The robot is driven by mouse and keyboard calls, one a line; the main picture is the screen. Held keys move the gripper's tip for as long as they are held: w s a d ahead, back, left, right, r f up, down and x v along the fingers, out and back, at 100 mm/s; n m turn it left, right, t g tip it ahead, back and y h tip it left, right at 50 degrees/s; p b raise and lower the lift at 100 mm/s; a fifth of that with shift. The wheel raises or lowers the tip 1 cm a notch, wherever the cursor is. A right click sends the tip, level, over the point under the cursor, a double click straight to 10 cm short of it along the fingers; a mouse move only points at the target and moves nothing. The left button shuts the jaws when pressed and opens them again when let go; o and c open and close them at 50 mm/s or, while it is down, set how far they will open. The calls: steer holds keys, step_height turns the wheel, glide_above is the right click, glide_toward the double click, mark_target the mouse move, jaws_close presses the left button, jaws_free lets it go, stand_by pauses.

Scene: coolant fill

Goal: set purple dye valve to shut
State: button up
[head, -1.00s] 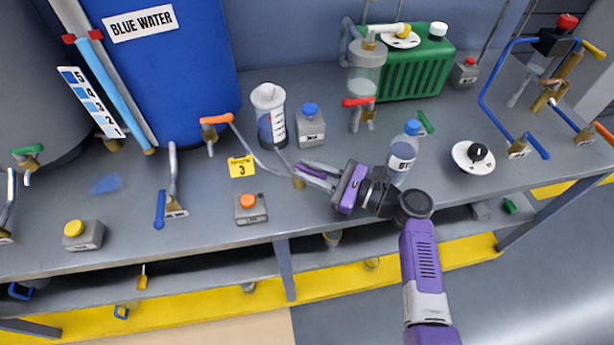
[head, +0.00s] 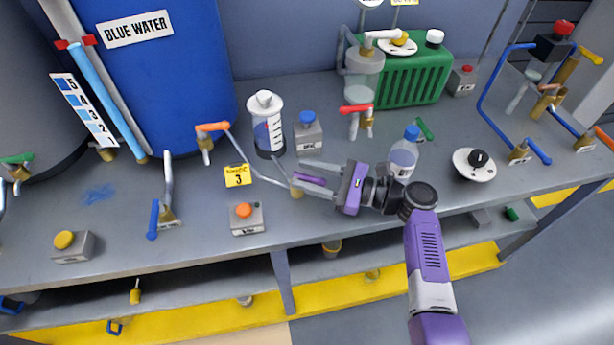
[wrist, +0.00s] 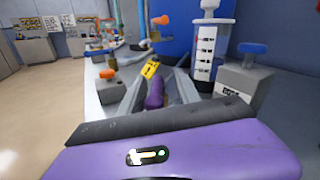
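The purple dye valve has a purple lever handle (head: 310,180) above a brass base (head: 297,191) near the bench's front edge, right of the yellow 3 tag. My gripper (head: 302,176) reaches in from the right, and its two grey fingers are apart, one on each side of the purple handle. In the wrist view the purple handle (wrist: 154,95) lies between the fingers (wrist: 158,88), with visible gaps beside it. The handle points roughly along the fingers, toward my palm. The valve's base is hidden in the wrist view.
A white-topped cylinder (head: 267,125) and a blue-knobbed box (head: 308,131) stand behind my gripper. An orange-button box (head: 247,217) is front left. A blue-capped bottle (head: 403,153) stands close to my wrist. The yellow 3 tag (head: 238,176) is left of the valve.

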steer(key=shift+s+f, duration=0.1)
steer(key=shift+d, duration=0.25)
steer(key=v, duration=0.7)
steer(key=shift+d, duration=0.1)
steer(key=shift+s, duration=0.1)
